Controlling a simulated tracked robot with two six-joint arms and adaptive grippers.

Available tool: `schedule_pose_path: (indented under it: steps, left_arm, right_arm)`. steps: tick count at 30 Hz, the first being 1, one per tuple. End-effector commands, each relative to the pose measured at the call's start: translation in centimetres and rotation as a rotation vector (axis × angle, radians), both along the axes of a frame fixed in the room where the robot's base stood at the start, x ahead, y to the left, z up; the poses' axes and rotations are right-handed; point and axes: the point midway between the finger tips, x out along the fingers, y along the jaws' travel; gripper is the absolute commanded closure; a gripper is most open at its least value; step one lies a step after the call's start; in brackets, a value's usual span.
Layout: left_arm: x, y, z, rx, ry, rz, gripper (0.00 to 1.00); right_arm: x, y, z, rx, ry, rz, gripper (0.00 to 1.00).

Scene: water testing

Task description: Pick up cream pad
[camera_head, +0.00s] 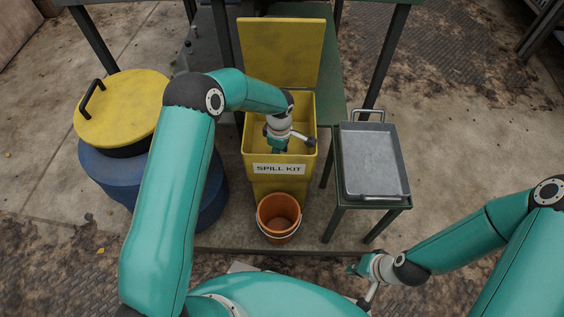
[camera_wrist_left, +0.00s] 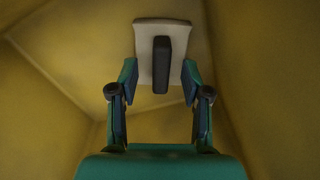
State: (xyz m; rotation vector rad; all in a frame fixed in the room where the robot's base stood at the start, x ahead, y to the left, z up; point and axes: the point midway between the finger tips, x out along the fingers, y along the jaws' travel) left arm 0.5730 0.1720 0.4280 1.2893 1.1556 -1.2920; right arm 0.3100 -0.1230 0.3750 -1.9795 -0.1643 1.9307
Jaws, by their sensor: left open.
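The cream pad (camera_wrist_left: 145,68) lies inside the yellow bin in the left wrist view, with a dark upright handle (camera_wrist_left: 161,62) on it. My left gripper (camera_wrist_left: 160,85) is open, its fingers on either side of the pad's near part and apart from the handle. In the head view my left gripper (camera_head: 277,146) reaches down into the yellow spill kit bin (camera_head: 279,187), and the pad is hidden there. My right gripper (camera_head: 354,270) is at the lower right, over the ground and away from the bin; its jaws are too small to judge.
The bin's yellow lid (camera_head: 281,52) stands open behind it. An orange bucket (camera_head: 279,214) stands in front. A metal tray (camera_head: 372,160) rests on a green stand at right. A blue barrel (camera_head: 110,172) with a yellow lid (camera_head: 122,108) stands at left. The bin's walls surround my left gripper.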

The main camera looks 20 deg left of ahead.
Motion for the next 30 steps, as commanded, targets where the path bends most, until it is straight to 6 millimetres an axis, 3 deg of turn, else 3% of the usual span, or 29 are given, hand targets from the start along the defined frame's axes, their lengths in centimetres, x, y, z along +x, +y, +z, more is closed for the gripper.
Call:
schedule_pose_path:
  steps: [7,16,30]
  left_arm:
    - [0.03,0.03,-0.27,0.000,-0.001,0.000,0.52]
    - [0.04,0.00,-0.26,0.000,-0.001,0.000,1.00]
    - [0.08,-0.05,0.21,0.000,-0.002,-0.001,1.00]
  right_arm:
    - [0.00,0.00,-0.04,0.000,0.000,0.000,1.00]
    - [0.00,0.00,-0.04,0.000,0.000,0.000,1.00]
    - [0.00,0.00,0.09,0.000,0.000,0.000,1.00]
